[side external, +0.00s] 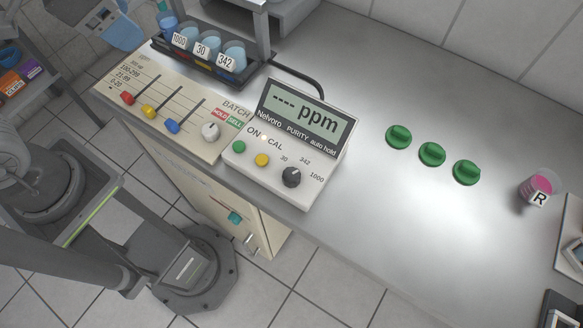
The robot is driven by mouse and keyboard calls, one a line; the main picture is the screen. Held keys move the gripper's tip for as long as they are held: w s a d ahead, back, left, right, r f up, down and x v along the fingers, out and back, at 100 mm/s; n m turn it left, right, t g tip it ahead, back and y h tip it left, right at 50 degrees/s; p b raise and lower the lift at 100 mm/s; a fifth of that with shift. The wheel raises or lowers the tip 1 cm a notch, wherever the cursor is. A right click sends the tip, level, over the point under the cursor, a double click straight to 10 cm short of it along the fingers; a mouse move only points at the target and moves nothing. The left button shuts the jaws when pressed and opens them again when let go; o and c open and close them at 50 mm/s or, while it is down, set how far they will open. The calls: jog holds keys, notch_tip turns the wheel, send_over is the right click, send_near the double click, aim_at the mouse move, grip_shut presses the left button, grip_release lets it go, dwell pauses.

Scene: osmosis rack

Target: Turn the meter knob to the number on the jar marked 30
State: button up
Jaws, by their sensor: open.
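The white purity meter (322,165) stands on the steel bench with its display (305,117) reading "---- ppm". Its dark round knob (291,177) is at the lower right of the panel, with 30, 342 and 1000 printed around it. The knob's pointer is too small to read surely. A green button (239,147) and a yellow button (262,160) are left of the knob. The jar marked 30 (201,49) stands in a dark rack between the jar marked 1000 (180,40) and the jar marked 342 (226,62). My gripper is out of view; only parts of my arm show at lower left.
A cream batch panel (150,85) with red, yellow and blue sliders and a white knob (211,131) adjoins the meter's left. Green caps (432,154) lie to the right, then a pink cup marked R (541,184). A black cable runs behind the meter.

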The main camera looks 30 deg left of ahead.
jog(key=w+d+m+g, duration=0.2)
jog(key=w+d+m, duration=0.1)
jog(key=d+m, duration=0.35)
jog(key=m+g, duration=0.3)
jog(key=m, duration=1.1)
send_over(291, 174)
notch_tip(291, 174, down, 8)
jog(key=shift+y, duration=0.4)
notch_tip(291, 174, down, 14)
jog(key=shift+r, duration=0.25)
jog(key=c, duration=0.9)
